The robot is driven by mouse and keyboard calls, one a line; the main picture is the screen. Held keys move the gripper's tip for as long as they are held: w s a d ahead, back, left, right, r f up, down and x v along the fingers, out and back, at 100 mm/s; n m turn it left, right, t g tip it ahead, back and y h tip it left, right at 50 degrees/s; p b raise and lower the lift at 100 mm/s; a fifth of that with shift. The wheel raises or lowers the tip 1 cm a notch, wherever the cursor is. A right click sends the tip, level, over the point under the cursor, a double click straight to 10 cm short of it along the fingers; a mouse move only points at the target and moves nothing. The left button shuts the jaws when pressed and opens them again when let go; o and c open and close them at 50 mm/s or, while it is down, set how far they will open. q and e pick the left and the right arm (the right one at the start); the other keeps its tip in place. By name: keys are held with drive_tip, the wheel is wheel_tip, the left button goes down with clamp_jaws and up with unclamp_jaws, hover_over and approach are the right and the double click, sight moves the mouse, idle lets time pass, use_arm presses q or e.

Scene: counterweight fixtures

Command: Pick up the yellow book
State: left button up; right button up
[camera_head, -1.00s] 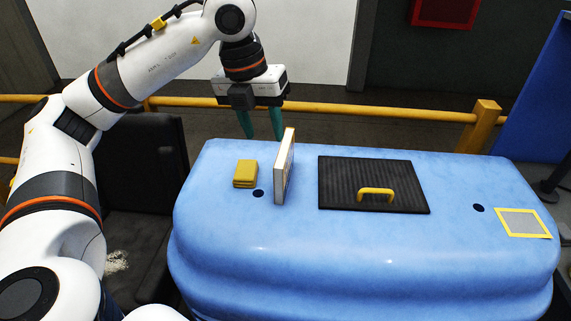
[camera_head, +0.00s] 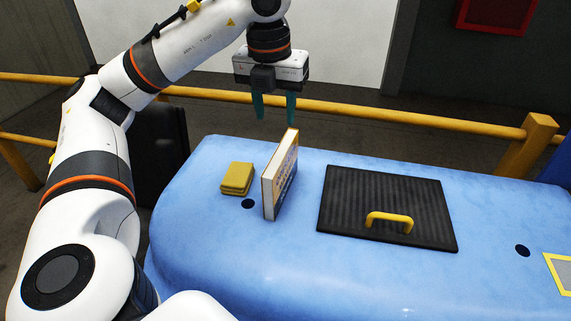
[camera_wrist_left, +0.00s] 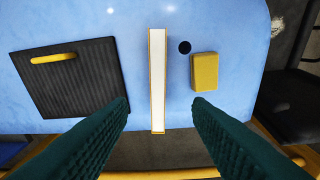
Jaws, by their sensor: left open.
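The yellow book (camera_head: 281,175) stands upright on the blue table (camera_head: 330,275), with a yellow edge, white pages and a dark, patterned cover side. In the left wrist view the book (camera_wrist_left: 157,80) shows from above as a narrow white strip with yellow edges, between the lines of the two fingers. My left gripper (camera_head: 274,107) is open and empty, with its green fingers pointing down, above and behind the book in the head view. The fingers also show in the left wrist view (camera_wrist_left: 160,115). They appear apart from the book. My right gripper is not in view.
A small folded yellow stack (camera_head: 237,178) lies left of the book, near a dark hole (camera_head: 248,204). A black ribbed plate with a yellow handle (camera_head: 388,221) lies to the right. A yellow railing (camera_head: 420,121) runs behind the table.

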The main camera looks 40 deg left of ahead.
use_arm(q)
drive_tip(key=b, duration=0.4)
hover_over(280, 153)
drive_tip(key=s, duration=0.1)
drive_tip(key=f, duration=0.6)
drive_tip(key=shift+d, duration=0.25)
drive_tip(key=f, duration=0.1)
drive_tip(key=f+p, duration=0.1)
drive_tip(key=f, duration=0.1)
drive_tip(key=shift+w+a, duration=0.15)
drive_tip(key=shift+w, duration=0.1)
drive_tip(key=shift+f, duration=0.35)
drive_tip(key=shift+w+a+f+p, duration=0.1)
drive_tip(key=shift+w+f+p, duration=0.1)
drive_tip(key=shift+f+p, duration=0.5)
drive_tip(key=f, duration=0.1)
drive_tip(key=f+p, duration=0.1)
drive_tip(key=f, duration=0.1)
drive_tip(key=shift+w+a+f, duration=0.15)
drive_tip(key=shift+w, duration=0.25)
drive_tip(key=shift+f, duration=0.35)
drive_tip(key=shift+w, duration=0.1)
clamp_jaws()
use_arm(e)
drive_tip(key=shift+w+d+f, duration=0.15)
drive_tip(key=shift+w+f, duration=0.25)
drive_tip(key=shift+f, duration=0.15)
